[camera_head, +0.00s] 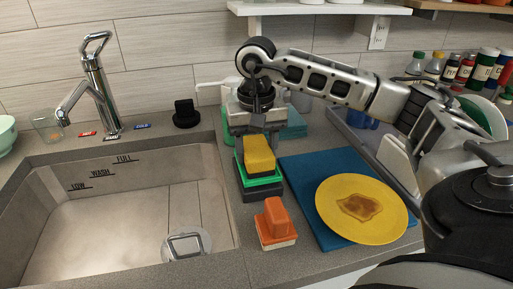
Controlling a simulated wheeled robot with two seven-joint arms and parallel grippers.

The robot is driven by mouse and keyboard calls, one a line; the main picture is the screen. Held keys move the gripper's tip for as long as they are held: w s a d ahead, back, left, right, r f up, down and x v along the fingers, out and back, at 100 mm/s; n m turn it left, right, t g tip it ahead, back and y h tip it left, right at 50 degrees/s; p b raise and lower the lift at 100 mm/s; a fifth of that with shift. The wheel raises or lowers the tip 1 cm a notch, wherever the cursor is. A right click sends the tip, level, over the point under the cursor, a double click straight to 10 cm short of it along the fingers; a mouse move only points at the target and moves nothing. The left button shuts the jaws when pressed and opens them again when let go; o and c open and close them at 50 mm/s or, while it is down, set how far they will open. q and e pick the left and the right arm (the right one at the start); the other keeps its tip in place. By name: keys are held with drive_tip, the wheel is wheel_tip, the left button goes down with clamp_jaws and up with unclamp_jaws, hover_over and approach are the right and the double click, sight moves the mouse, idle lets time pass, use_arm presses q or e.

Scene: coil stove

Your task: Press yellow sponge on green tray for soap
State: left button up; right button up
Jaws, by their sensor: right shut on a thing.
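A yellow sponge (259,155) sits over the green tray (262,181) on the counter to the right of the sink. Its underside appears to touch the tray, but I cannot tell whether it is pressed down. My right gripper (255,137) reaches in from the right, points down, and is shut on the far end of the sponge. The fingertips are partly hidden by the sponge. My left gripper does not show.
An orange scrubber (275,224) stands in front of the tray. A yellow plate (362,207) with a brown stain lies on a blue mat (300,177) to the right. The sink (110,230) with its faucet (96,85) is left. A shelf (318,9) hangs above.

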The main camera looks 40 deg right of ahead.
sight(256, 146)
drive_tip(key=shift+f+b, duration=0.4)
drive_tip(key=shift+f, duration=0.2)
drive_tip(key=shift+r, duration=0.15)
idle(0.7)
drive_tip(key=shift+r+p, duration=1.3)
drive_tip(key=shift+r, duration=0.35)
drive_tip(key=shift+r+p, duration=0.95)
drive_tip(key=shift+r, duration=0.35)
drive_tip(key=shift+r+p, duration=0.3)
drive_tip(key=shift+r, duration=0.2)
